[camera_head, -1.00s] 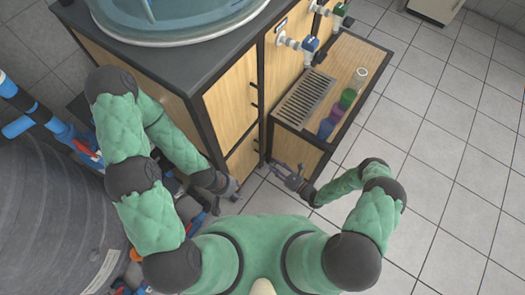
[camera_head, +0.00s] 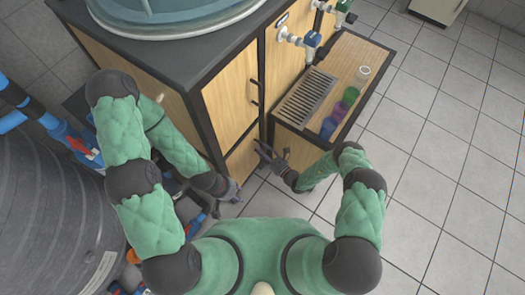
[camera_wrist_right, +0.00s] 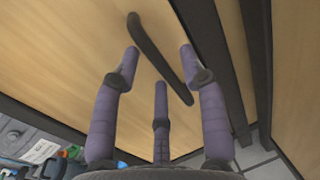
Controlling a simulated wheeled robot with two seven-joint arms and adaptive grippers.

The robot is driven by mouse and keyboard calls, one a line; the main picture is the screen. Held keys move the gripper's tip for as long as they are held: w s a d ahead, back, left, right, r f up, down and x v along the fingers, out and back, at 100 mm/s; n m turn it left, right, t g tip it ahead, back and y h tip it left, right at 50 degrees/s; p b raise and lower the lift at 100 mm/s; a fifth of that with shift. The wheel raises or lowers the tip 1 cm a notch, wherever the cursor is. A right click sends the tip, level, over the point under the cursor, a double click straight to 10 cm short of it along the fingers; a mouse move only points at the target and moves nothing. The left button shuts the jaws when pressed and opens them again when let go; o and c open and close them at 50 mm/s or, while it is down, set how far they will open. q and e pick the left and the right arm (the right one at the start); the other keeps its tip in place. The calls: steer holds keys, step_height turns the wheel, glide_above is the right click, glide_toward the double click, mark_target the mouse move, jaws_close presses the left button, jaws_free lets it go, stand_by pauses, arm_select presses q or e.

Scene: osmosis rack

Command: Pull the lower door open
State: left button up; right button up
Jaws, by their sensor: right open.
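The lower door (camera_head: 241,163) is a light wood panel low on the dark-framed cabinet, and it looks shut. Its black bar handle (camera_wrist_right: 158,52) runs slantwise across the right wrist view. My right gripper (camera_head: 269,151) is in front of this door in the head view. In the right wrist view its purple fingers (camera_wrist_right: 158,62) are spread, with the handle passing between their tips and no grip on it. My left gripper (camera_head: 234,191) is low beside the cabinet's front corner, small and dark; its finger state is unclear.
The upper door (camera_head: 232,92) with its own handle sits above. A lower wooden bench (camera_head: 345,65) with a metal grate and coloured cups stands to the right. Pipes and a grey tank (camera_head: 50,200) crowd the left. Tiled floor is free at right.

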jaws_close()
stand_by(0.3)
